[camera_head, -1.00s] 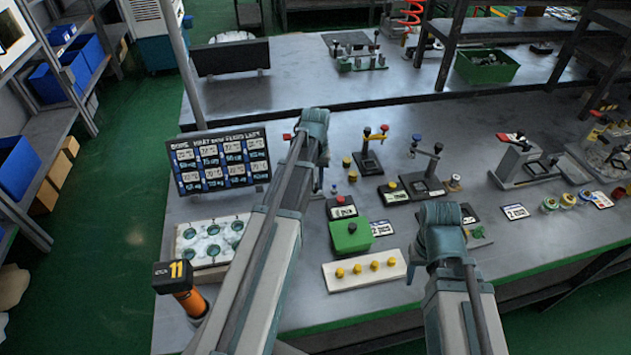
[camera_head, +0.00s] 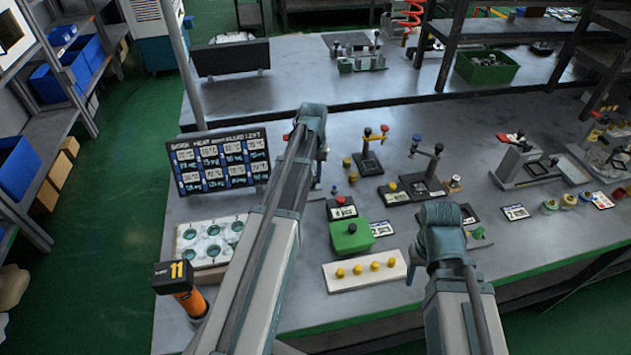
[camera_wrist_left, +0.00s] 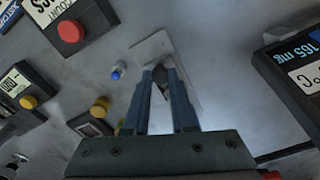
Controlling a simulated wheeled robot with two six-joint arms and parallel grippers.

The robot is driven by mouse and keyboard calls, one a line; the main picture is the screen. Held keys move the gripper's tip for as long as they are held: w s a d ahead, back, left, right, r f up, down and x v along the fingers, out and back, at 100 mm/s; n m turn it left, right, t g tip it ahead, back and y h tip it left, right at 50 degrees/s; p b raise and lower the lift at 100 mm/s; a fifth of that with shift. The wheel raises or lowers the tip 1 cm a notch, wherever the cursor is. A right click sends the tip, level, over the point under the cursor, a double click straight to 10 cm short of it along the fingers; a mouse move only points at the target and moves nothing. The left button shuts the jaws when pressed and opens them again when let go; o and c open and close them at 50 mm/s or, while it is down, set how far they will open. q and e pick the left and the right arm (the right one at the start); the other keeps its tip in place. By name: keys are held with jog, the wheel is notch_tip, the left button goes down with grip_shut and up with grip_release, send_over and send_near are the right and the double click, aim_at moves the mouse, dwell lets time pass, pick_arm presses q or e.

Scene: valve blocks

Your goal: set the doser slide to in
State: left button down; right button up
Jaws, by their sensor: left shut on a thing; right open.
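In the left wrist view a pale metal plate (camera_wrist_left: 150,48) lies on the bench, with a small dark part (camera_wrist_left: 161,88) on it, which I take for the doser slide. My left gripper (camera_wrist_left: 161,74) is shut on this dark part, a finger on each side. Its lower portion is hidden between the fingers. In the head view my left arm's wrist (camera_head: 311,122) hides the plate and the slide. My right gripper (camera_head: 411,270) is low over the bench front, mostly hidden by its own wrist; it is open, with nothing seen in it.
A display board (camera_head: 220,163) stands left of my left arm. A small blue-topped knob (camera_wrist_left: 118,72) is close left of the plate in the wrist view.

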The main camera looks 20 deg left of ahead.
pick_arm(q)
jog(key=w+a, duration=0.1)
jog(key=w, duration=0.1)
jog(key=shift+w+a, duration=0.3)
jog(key=shift+a, duration=0.1)
jog(key=c, duration=0.7)
grip_release()
jog(key=shift+c, duration=0.2)
jog(key=shift+s, duration=0.1)
notch_tip(320, 180, up, 14)
jog(key=p, duration=1.4)
pick_arm(e)
notch_tip(320, 180, up, 14)
pick_arm(q)
jog(key=shift+f, duration=0.1)
pick_arm(e)
jog(key=shift+f, duration=0.1)
